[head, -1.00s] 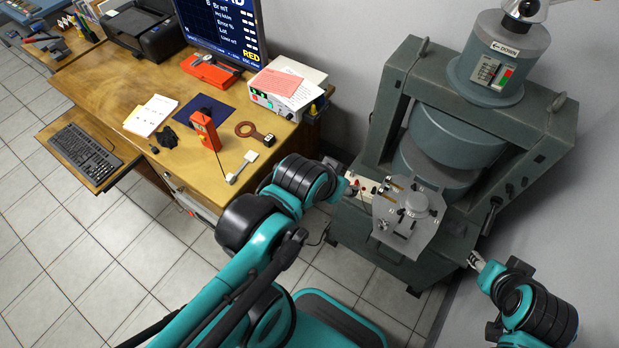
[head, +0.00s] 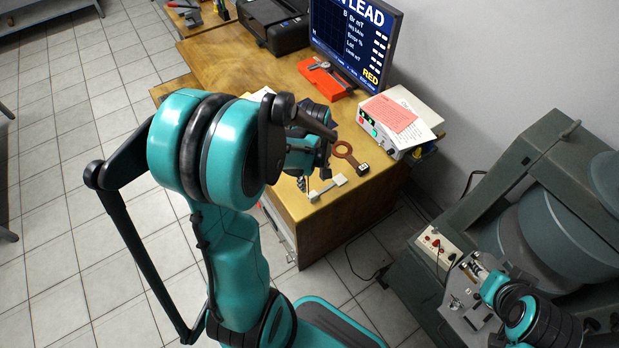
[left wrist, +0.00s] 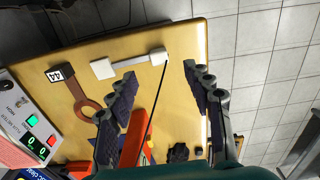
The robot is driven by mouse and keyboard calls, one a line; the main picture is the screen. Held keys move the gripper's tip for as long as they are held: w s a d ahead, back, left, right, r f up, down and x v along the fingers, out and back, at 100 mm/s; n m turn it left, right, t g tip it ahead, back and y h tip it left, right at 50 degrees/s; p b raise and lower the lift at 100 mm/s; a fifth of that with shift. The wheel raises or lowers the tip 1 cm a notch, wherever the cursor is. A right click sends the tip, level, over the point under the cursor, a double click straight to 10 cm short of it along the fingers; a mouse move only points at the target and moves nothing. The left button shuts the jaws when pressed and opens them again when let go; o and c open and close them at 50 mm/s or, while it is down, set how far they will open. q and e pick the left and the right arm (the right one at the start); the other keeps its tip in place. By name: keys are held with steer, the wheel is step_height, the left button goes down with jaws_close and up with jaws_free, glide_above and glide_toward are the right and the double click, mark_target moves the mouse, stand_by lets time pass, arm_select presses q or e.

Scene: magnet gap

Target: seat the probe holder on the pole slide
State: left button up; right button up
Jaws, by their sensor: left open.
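The probe holder (left wrist: 103,68), a white block joined by a grey bar to a smaller white end, lies on the wooden desk; it also shows in the head view (head: 339,180). A thin dark line runs from its small end toward an orange box (left wrist: 137,132). My left gripper (left wrist: 160,75) is open and empty above the desk, its fingers pointing at the holder's small end, apart from it. The pole slide seems to be on the grey plate (head: 455,308) at the magnet; my right arm partly covers it. My right gripper (head: 487,282) is over that plate, its fingers unclear.
On the desk are a brown ring-ended paddle (head: 345,150), a red caliper case (head: 327,80), a white instrument box (head: 385,137) with papers and a monitor (head: 352,40). The magnet (head: 500,190) stands at the right. Floor lies between desk and magnet.

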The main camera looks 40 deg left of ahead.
mark_target(312, 194)
arm_select(q)
steer(key=f, duration=0.1)
steer(key=f+b, duration=0.1)
steer(key=shift+s+a+f+n, duration=0.15)
steer(key=shift+a+f+n, duration=0.15)
steer(key=shift+f, duration=0.05)
steer(key=f+b, duration=0.1)
steer(key=f, duration=0.1)
steer(key=f+b, duration=0.1)
steer(key=w+f+b, duration=0.1)
steer(key=f, duration=0.1)
steer(key=shift+f, duration=0.3)
steer(key=shift+s+d+r, duration=0.1)
jaws_close()
